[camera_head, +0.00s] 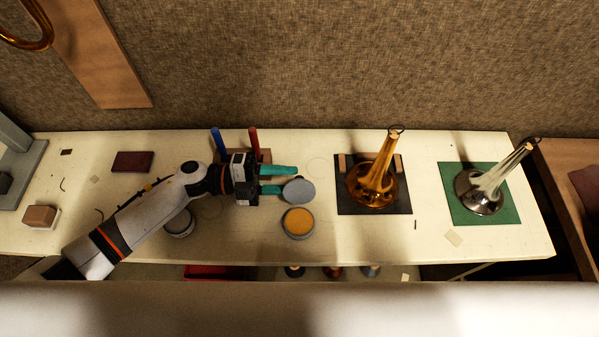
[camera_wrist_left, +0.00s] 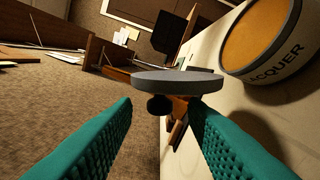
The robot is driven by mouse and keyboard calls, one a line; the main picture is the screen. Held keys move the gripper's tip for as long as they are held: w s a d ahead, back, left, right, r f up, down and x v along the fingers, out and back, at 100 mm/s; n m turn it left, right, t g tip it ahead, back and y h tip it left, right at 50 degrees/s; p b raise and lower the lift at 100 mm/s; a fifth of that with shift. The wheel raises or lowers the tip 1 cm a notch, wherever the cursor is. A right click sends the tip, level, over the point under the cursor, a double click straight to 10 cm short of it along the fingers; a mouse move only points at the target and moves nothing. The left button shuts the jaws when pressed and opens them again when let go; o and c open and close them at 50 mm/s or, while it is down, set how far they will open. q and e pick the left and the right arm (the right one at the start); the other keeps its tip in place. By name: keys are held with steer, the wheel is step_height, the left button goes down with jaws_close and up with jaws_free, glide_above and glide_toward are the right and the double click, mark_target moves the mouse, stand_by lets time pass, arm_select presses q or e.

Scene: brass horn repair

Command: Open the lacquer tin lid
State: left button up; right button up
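The lacquer tin (camera_head: 298,224) stands open on the bench, amber inside; it also shows at the upper right of the left wrist view (camera_wrist_left: 262,40). Its grey round lid (camera_head: 299,190) is off the tin, behind it in the head view. In the left wrist view the lid (camera_wrist_left: 178,82) shows nearly edge-on, tilted relative to the tin, with a dark knob-like shape below. My left gripper (camera_head: 289,180) has its teal fingers spread wide, with the lid at their tips. I see a gap between each finger and the knob. My right gripper is not in view.
A brass horn bell (camera_head: 372,190) stands on a dark mat to the right, and a silver one (camera_head: 482,195) on a green mat (camera_head: 511,210). Blue (camera_head: 217,142) and red (camera_head: 254,141) handles stand behind my gripper. Another round container (camera_head: 179,226) sits beside my arm.

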mark_target(299, 180)
arm_select(q)
steer(key=shift+d+p, duration=0.35)
steer(key=shift+d, duration=1.35)
jaws_close()
